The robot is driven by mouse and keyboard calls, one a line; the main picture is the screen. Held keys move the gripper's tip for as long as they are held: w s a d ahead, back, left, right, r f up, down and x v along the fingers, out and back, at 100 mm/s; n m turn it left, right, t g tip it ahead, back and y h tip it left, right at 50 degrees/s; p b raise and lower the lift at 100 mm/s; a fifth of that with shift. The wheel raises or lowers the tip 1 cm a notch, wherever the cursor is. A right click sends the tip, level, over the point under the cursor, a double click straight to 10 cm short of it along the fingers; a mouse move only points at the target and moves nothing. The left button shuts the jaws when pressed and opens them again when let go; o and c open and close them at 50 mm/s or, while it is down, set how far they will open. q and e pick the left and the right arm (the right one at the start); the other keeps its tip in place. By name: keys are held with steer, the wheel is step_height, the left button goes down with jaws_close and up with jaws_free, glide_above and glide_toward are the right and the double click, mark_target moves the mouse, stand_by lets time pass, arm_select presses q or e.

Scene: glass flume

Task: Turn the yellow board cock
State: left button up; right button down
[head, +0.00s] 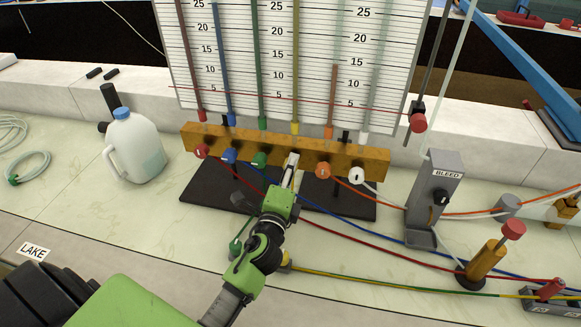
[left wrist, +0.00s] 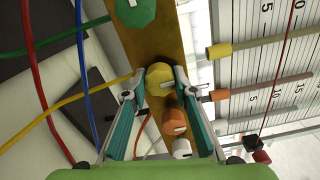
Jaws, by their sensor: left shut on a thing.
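The yellow board cock (left wrist: 159,76) shows between the two fingertips in the left wrist view, on the brown-gold manifold bar (head: 221,140). In the head view my left gripper (head: 291,161) reaches up to the bar below the yellow tube (head: 295,75) and hides the cock. My left gripper (left wrist: 157,84) is shut on the yellow cock, one finger on each side. The green cock (head: 260,159) is to its left and the orange cock (head: 323,170) to its right in the head view. My right gripper is not in view.
Red (head: 201,151), blue (head: 229,156) and white (head: 356,175) cocks sit along the same bar. Coloured hoses run across the bench. A white jug (head: 136,147) stands left; the grey BLEED post (head: 434,190) and a brass pump (head: 482,264) stand right. The scale board (head: 345,45) rises behind.

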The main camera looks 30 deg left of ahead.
arm_select(q)
steer(key=shift+r, duration=0.1)
stand_by(0.4)
steer(key=o, duration=1.1)
steer(key=shift+w, duration=0.1)
steer(key=v, duration=1.2)
steer(key=shift+f, duration=0.25)
